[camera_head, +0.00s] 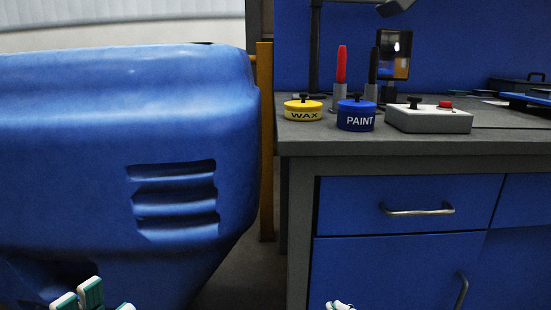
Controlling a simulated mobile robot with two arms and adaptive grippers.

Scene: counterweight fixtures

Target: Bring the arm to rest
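A large blue rounded body (90,130) with slotted vents fills the left half of the view. Its right end is beside a yellow upright post (265,150); I cannot tell how they are joined. I cannot tell which thing is the arm of the task. My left gripper (95,299) shows only white and teal finger parts at the bottom left edge, in front of the blue body. My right gripper (340,305) shows only a small white and teal tip at the bottom edge, in front of the workbench. No held object shows at either.
A grey-topped workbench (440,145) with blue drawers stands at the right. On it are a yellow wax tin (303,114), a blue paint tin (356,121), a red marker (341,64) and a grey control box (428,121) with a red button. Dark floor shows between body and bench.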

